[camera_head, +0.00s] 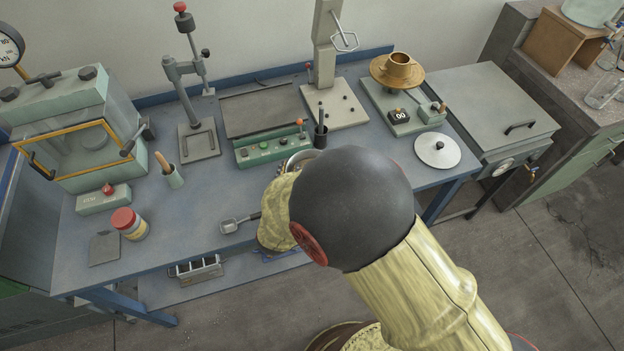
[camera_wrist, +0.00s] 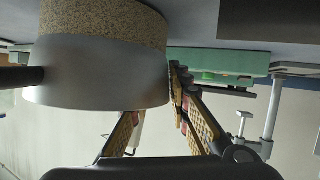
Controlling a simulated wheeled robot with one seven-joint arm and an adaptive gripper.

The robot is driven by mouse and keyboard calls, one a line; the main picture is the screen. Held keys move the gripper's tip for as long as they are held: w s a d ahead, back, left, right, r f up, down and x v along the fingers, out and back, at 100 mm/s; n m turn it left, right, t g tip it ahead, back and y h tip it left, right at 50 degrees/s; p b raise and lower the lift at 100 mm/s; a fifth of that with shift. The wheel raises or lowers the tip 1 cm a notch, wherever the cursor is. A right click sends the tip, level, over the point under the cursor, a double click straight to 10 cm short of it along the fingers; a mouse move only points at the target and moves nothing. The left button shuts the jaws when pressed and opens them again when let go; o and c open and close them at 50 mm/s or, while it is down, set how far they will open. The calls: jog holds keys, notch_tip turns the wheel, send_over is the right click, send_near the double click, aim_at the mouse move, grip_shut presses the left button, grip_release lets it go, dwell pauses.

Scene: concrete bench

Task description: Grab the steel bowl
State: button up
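The steel bowl (camera_head: 302,160) stands at the front middle of the blue bench, mostly hidden behind my arm. In the wrist view, which shows the bench at the top, a smooth grey metal wall (camera_wrist: 95,75) that looks like the bowl's fills the upper left. A speckled tan band adjoins it on the bench side. My gripper (camera_wrist: 153,92) is open, its two fingers apart. One finger lies close along the wall's right edge; the other reaches the rim and its tip seems hidden there. I cannot tell whether either touches.
A green control box (camera_head: 271,147) and a dark cup with tools (camera_head: 320,136) stand close behind the bowl. A small scoop (camera_head: 238,223) lies to the left. A round lid (camera_head: 438,150) lies to the right. The bench's left middle is fairly clear.

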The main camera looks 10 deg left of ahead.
grip_shut()
dwell(0.7)
